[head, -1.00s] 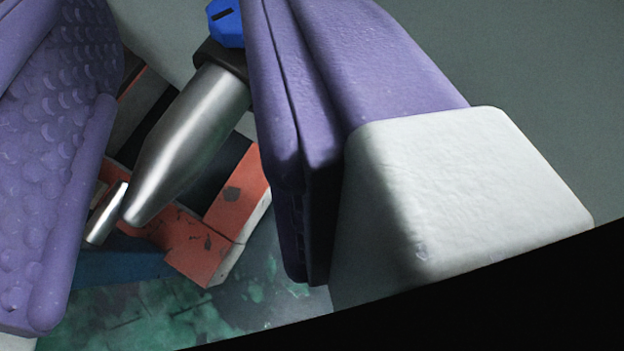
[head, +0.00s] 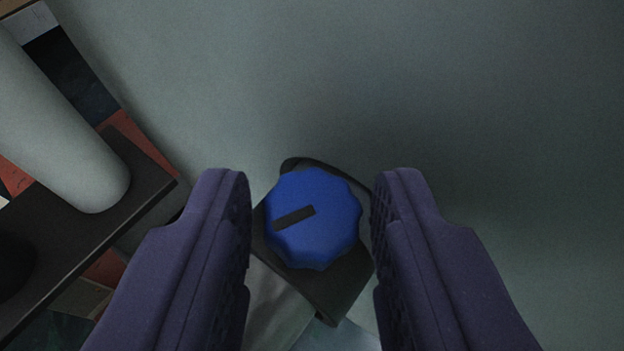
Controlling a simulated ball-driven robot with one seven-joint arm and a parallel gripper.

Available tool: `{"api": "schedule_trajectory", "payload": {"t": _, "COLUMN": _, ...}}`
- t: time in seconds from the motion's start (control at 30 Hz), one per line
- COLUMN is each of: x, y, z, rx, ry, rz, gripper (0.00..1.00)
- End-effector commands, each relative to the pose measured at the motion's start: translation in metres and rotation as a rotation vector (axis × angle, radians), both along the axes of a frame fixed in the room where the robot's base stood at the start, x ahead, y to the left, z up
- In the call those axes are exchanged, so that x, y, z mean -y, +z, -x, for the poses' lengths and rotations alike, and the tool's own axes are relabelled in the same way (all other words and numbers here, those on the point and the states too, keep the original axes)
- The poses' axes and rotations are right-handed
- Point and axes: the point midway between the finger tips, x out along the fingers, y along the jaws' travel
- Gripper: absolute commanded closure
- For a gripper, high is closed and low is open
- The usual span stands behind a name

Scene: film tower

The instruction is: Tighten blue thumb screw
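The blue thumb screw (head: 325,232) has a scalloped round head with a dark slot mark that slants slightly up to the right. It sits on a dark bracket (head: 338,287) near the middle of the head view. My gripper (head: 310,190) is open, with one purple padded finger on each side of the screw. I cannot tell the depth between the fingertips and the screw.
A pale cylinder (head: 65,130) and a dark shelf-like plate (head: 90,245) stand at the left, close to my left finger. Red and black blocks (head: 125,130) lie behind them. A plain grey-green surface (head: 480,100) fills the top and right, clear of objects.

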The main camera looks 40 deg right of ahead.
Motion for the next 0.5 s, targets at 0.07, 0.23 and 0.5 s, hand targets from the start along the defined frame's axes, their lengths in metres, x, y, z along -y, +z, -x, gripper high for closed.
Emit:
{"api": "schedule_trajectory", "payload": {"t": 0.07, "x": 0.0003, "y": 0.0004, "z": -0.0004, "rx": 0.0, "ry": 0.0, "rz": 0.0, "gripper": 0.62}}
{"api": "schedule_trajectory", "payload": {"t": 0.23, "x": 0.0002, "y": 0.0007, "z": -0.0003, "rx": 0.0, "ry": 0.0, "rz": 0.0, "gripper": 0.74}}
{"api": "schedule_trajectory", "payload": {"t": 0.5, "x": 0.0003, "y": 0.0008, "z": 0.0, "rx": -0.001, "ry": -0.004, "rz": 0.0, "gripper": 1.0}}
